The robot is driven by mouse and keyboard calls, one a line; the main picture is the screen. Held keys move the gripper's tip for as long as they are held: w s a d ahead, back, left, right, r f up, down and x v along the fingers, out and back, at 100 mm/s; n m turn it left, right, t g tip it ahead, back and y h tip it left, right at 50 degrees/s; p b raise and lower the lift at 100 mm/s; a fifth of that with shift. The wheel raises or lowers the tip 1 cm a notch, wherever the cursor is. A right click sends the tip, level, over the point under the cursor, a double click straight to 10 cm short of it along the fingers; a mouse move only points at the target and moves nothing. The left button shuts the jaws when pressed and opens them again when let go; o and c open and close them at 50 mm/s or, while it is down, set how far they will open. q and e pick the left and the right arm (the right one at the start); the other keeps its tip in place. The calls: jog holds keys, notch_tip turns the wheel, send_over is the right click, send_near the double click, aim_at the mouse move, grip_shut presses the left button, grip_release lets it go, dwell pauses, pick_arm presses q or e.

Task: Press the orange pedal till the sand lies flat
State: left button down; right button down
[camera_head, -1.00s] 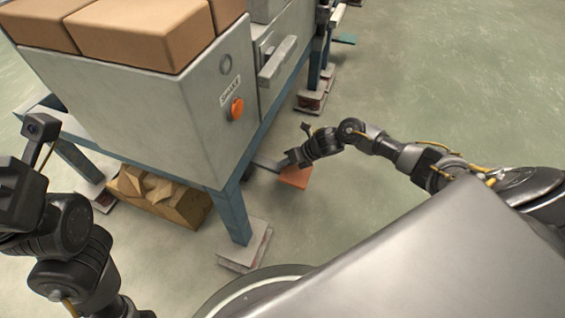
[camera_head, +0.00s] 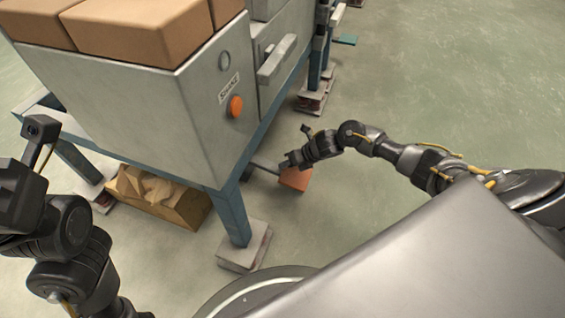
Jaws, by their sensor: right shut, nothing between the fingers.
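The orange pedal (camera_head: 296,180) sits low near the floor on a bar that comes out from under the grey machine (camera_head: 150,105). My right gripper (camera_head: 288,163) is shut and empty, over the pedal's back edge. I cannot tell whether it touches the pedal. My left arm is at the left edge of the view; its gripper fingers do not show. No sand shows in this view.
An orange button (camera_head: 236,106) is on the machine's side. Blue legs (camera_head: 234,214) stand on footing blocks (camera_head: 245,250). A box with crumpled paper (camera_head: 160,197) lies beneath. Brown blocks (camera_head: 140,28) sit on top. The floor at the right is clear.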

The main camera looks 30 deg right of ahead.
jog(key=shift+s+d+f+b, duration=0.15)
jog(key=shift+f+b, duration=0.15)
jog(key=shift+f, duration=0.3)
jog(key=shift+s+d+f+b, duration=0.15)
jog(key=shift+f+b, duration=0.15)
jog(key=shift+f, duration=0.25)
jog(key=shift+a, duration=0.1)
jog(key=shift+r+p, duration=0.7)
jog(key=shift+w+r+p, duration=0.1)
jog(key=shift+r+p, duration=1.75)
jog(key=shift+r, duration=0.45)
jog(key=shift+w+a+r, duration=0.15)
jog(key=shift+r, duration=0.05)
notch_tip(320, 180, up, 5)
jog(key=p, duration=0.4)
jog(key=shift+w+a+r, duration=0.1)
jog(key=shift+w+a, duration=0.05)
